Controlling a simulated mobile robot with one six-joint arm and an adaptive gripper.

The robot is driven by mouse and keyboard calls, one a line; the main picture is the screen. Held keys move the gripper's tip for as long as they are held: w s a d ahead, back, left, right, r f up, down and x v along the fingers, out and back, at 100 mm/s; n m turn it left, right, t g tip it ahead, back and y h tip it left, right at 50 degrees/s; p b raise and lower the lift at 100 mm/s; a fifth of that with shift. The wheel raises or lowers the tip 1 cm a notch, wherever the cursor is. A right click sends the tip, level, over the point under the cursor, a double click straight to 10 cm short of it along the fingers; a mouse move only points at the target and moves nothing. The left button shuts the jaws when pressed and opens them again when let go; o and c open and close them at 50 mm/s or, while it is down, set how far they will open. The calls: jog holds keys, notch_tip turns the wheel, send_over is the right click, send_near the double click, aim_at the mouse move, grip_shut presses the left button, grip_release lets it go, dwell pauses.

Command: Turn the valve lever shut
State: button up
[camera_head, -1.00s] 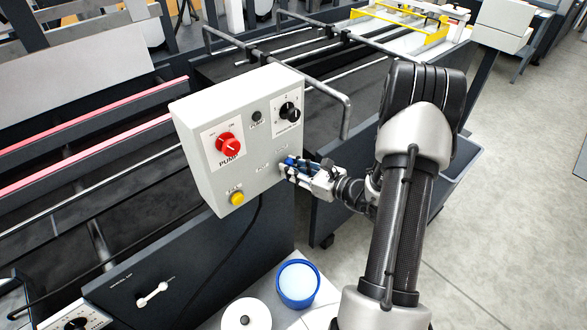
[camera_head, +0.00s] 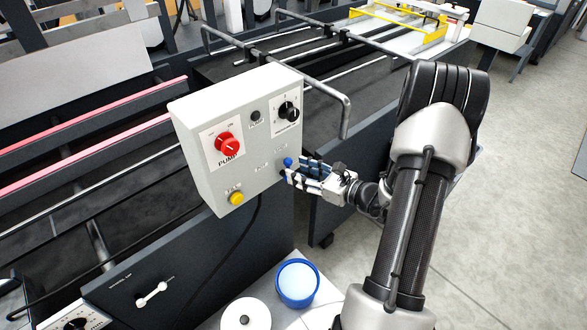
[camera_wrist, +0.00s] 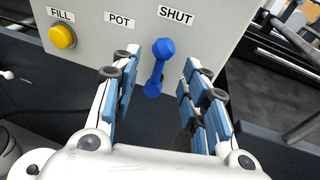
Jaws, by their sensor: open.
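The blue valve lever (camera_wrist: 158,70) is on the front face of the grey control box, in the wrist view. It stands nearly upright, its thicker end up just below the SHUT label (camera_wrist: 175,15) and its lower end tilted slightly left. In the head view its blue knob (camera_head: 288,161) shows left of my fingertips. My gripper (camera_head: 297,173) is open and empty in front of the box, at its lower right. In the wrist view the lever appears between my gripper's blue-padded fingers (camera_wrist: 162,62), with gaps on both sides and no clear contact.
The box (camera_head: 195,130) also carries a red pump knob (camera_head: 227,144), a black dial (camera_head: 289,111) and a yellow button (camera_head: 237,198). The POT label (camera_wrist: 119,20) is left of the lever. A blue-rimmed container (camera_head: 297,284) and a white lidded one (camera_head: 246,314) stand below.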

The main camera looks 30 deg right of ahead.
jog(key=v, duration=0.8)
jog(key=shift+s, duration=0.3)
jog(key=shift+r, duration=0.1)
jog(key=s+a+r+n+g+y, duration=0.1)
jog(key=a+r+n+g+y, duration=0.15)
jog(key=a+n, duration=0.35)
jog(key=a+r+n+g+y, duration=0.1)
jog(key=a+r+n+g, duration=0.3)
jog(key=a, duration=0.5)
jog(key=s+a+r+n+g+y, duration=0.1)
jog(key=a+r+n+g, duration=0.3)
jog(key=a+n, duration=0.25)
jog(key=s+a+r+n+g+h, duration=0.3)
jog(key=s+a+r+n+h, duration=0.15)
jog(key=s+a+n, duration=0.4)
jog(key=s+d+r+n+t+h, duration=0.1)
jog(key=s+d+n+t+h, duration=0.2)
jog(key=s+d+n+h, duration=0.1)
jog(key=shift+s+d+n+h, duration=0.25)
jog(key=shift+d+n+h, duration=0.55)
jog(key=shift+n, duration=0.8)
jog(key=shift+d, duration=0.15)
